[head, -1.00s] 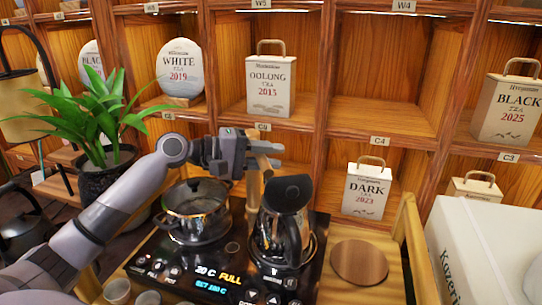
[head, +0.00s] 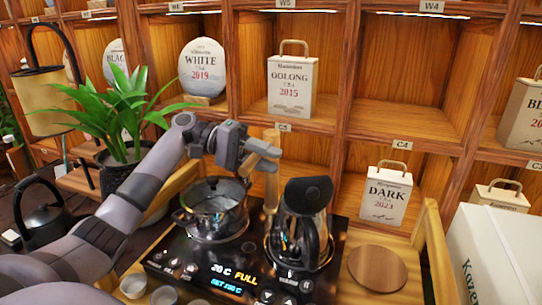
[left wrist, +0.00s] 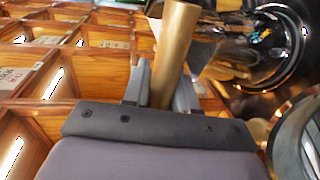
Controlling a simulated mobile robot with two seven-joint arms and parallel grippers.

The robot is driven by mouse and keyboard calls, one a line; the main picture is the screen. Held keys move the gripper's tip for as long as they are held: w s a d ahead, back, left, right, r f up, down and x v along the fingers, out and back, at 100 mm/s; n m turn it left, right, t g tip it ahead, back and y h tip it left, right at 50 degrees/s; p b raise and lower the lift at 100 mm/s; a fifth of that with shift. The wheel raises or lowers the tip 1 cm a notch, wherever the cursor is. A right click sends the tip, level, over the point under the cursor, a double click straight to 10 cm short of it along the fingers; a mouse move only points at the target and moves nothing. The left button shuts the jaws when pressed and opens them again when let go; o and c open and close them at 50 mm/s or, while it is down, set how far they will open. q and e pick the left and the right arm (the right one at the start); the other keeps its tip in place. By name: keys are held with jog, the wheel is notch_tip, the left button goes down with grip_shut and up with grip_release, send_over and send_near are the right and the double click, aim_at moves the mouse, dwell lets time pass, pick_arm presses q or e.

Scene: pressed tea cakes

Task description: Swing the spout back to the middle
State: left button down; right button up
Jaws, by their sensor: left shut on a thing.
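The spout is a pale golden bar (head: 264,148) on top of an upright post (head: 271,188) at the back of the black tea stove, between the glass pot and the kettle. My left gripper (head: 255,147) is at the spout, shut on it. In the left wrist view the spout is a gold tube (left wrist: 176,45) between the two grey fingers. The spout's outlet is hard to make out behind the gripper. My right gripper is not in view.
A lidded glass pot (head: 212,208) stands on the left of the stove (head: 200,268). A steel kettle (head: 296,238) with a black lid stands on the right, close to the post. Small cups (head: 133,285) line the front left. A plant (head: 118,110) stands left; shelves rise behind.

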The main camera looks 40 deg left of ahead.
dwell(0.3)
pick_arm(q)
jog(key=c, duration=1)
grip_release()
jog(key=shift+a, duration=0.1)
jog(key=shift+a, duration=0.1)
jog(key=b+v, duration=0.1)
jog(key=v, duration=0.6)
jog(key=shift+s, duration=0.1)
